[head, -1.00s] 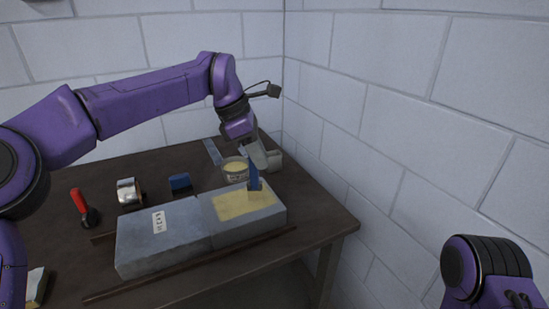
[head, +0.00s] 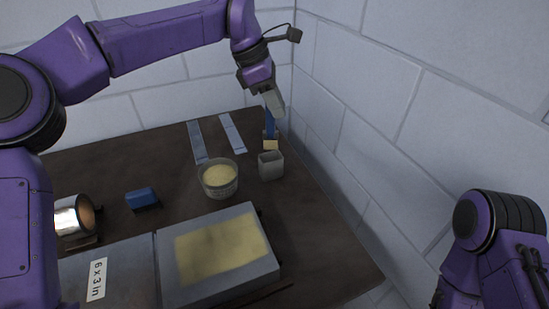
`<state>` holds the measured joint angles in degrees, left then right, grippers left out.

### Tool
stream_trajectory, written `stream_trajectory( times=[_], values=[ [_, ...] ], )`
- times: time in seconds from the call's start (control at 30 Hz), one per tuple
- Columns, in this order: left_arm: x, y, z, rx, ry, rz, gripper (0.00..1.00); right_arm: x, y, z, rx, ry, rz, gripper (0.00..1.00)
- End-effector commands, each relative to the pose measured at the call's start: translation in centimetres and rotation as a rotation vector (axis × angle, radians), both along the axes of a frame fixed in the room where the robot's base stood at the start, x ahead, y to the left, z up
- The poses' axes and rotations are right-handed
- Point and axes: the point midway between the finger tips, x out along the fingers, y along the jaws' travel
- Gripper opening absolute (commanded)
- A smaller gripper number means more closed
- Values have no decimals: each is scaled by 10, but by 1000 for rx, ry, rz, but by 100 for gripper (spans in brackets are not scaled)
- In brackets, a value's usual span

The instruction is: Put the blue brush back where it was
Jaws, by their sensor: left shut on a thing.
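The blue brush (head: 270,122) is in my left gripper (head: 272,106), upright with its pale bristles pointing down. The gripper is shut on the brush's handle. The brush shows just behind and above a small grey square cup (head: 271,166), near the back right of the table; I cannot tell whether its bristles touch anything. My right arm shows at the lower right, but its gripper is out of the picture.
A bowl of pale paste (head: 219,178) stands left of the cup. Grey duct pieces (head: 213,259), one with a yellowish patch, lie in front. A blue block (head: 142,198), a metal roll (head: 74,216) and flat strips (head: 197,142) lie on the table (head: 310,235). A wall rises at right.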

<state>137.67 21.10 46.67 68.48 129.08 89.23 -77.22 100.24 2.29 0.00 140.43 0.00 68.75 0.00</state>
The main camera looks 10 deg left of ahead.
Motion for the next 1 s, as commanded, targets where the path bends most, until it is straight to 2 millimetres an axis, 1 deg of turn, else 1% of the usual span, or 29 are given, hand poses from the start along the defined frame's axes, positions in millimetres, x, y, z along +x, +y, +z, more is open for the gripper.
stream_trajectory(
  times=[0.03,0.1,0.43,0.53,0.73,0.83,0.87,0.9,0.93,1.0],
  values=[
    [1,1,-14,3,6,2,0,0,0,-1,0,0,0,43],
    [2,2,-31,3,7,3,0,0,0,-1,-1,-1,0,43],
    [3,1,-86,3,7,2,0,1,0,3,0,-2,0,43],
    [3,1,-93,1,4,2,0,1,0,3,0,-2,0,43],
    [3,0,-93,1,5,0,0,1,0,3,0,-2,0,43],
    [3,0,-97,0,5,0,0,1,0,1,0,-2,0,43],
    [3,0,-97,0,5,0,24,1,0,1,0,-2,0,43],
    [3,0,-96,1,6,0,37,1,0,2,0,-2,0,43],
    [3,0,-96,1,6,0,46,1,0,2,0,-2,0,43],
    [3,0,-96,1,6,0,46,1,0,2,0,-2,0,43]
  ],
)
